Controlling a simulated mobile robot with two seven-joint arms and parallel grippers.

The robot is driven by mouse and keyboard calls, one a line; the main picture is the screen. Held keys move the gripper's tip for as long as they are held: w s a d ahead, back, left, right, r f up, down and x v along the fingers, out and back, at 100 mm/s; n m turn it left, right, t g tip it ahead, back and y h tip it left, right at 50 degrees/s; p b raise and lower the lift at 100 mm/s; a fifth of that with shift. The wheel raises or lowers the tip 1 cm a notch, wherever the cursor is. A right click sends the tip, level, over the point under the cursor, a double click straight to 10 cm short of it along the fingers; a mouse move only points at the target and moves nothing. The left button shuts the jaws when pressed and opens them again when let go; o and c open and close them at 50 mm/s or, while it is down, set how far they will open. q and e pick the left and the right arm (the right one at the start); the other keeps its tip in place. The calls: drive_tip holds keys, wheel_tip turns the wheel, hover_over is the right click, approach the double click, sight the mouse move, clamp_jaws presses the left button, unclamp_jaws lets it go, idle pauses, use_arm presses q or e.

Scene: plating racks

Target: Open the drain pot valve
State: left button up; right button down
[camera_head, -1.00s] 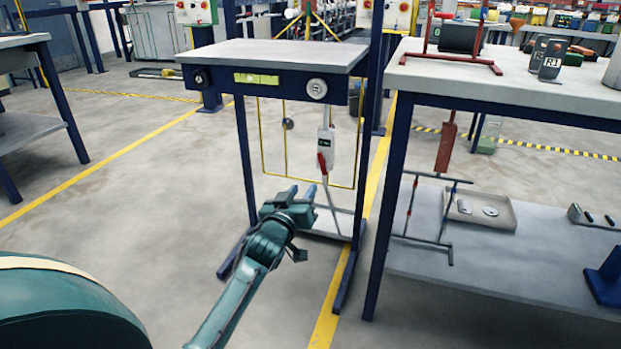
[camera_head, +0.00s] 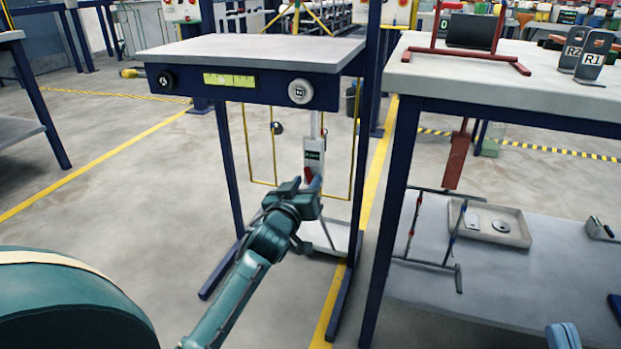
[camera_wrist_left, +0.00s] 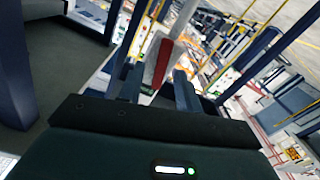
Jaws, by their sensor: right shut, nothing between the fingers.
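The drain pot (camera_head: 314,152), a white body with a dark label, hangs on a pipe below the small table. Its red valve handle (camera_head: 309,175) is at its lower left, partly hidden by my gripper in the head view. My left gripper (camera_head: 302,188) is just in front of and below the handle. In the left wrist view, its two dark fingers (camera_wrist_left: 157,88) are apart, with the red handle (camera_wrist_left: 163,62) showing between and beyond them. I cannot tell whether they touch it. Blue fingertips of my right gripper (camera_head: 563,336) show at the bottom right edge, together and empty.
The small table (camera_head: 250,50) stands above the pot, its front rail carrying a dark knob, a yellow-green label and a round dial. Its legs flank my left gripper. A larger bench (camera_head: 500,85) with a lower shelf stands at right. Open floor lies at left.

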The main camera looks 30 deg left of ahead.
use_arm(q)
drive_tip(key=shift+w, duration=0.2)
drive_tip(key=shift+c, duration=0.2)
clamp_jaws()
